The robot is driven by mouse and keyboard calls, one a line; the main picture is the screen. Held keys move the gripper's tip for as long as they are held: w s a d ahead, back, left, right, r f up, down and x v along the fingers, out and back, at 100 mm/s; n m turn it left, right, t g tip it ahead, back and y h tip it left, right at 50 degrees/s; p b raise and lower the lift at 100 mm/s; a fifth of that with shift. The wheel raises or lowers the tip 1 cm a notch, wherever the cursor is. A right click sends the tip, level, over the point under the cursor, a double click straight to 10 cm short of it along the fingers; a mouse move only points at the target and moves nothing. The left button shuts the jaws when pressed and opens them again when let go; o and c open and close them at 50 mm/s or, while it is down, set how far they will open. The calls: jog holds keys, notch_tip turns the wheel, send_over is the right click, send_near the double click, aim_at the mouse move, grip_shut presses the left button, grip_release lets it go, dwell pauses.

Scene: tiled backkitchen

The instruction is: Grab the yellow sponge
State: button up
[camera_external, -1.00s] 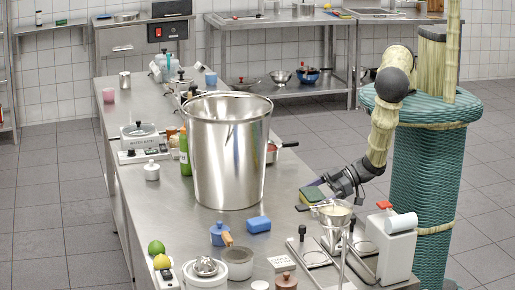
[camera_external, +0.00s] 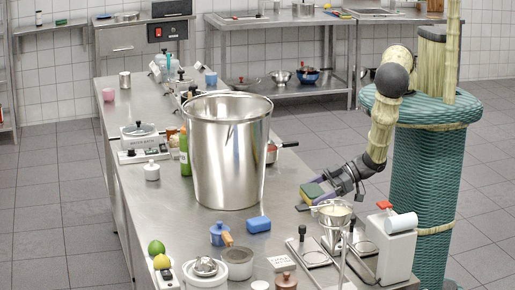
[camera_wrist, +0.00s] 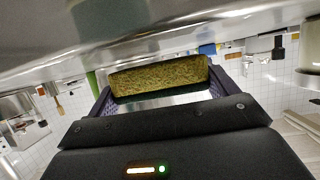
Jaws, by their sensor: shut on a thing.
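The yellow sponge with a green top (camera_external: 312,191) is at the right edge of the steel counter in the external view. It looks tilted, and I cannot tell whether it is clear of the counter. My gripper (camera_external: 326,192) comes in from the right with its purple fingers around the sponge. In the wrist view the sponge's speckled yellow-brown face (camera_wrist: 158,78) spans the space between the fingers of my gripper (camera_wrist: 160,90). My gripper is shut on the sponge.
A large steel pot (camera_external: 228,155) stands left of the sponge. A blue block (camera_external: 258,223) lies in front of the pot. A funnel on a stand (camera_external: 333,213) and a white device with a red top (camera_external: 390,245) stand close in front of my gripper.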

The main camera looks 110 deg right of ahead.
aim_at(315, 189)
jog(key=shift+r+b, duration=1.15)
jog(key=shift+r, duration=3.25)
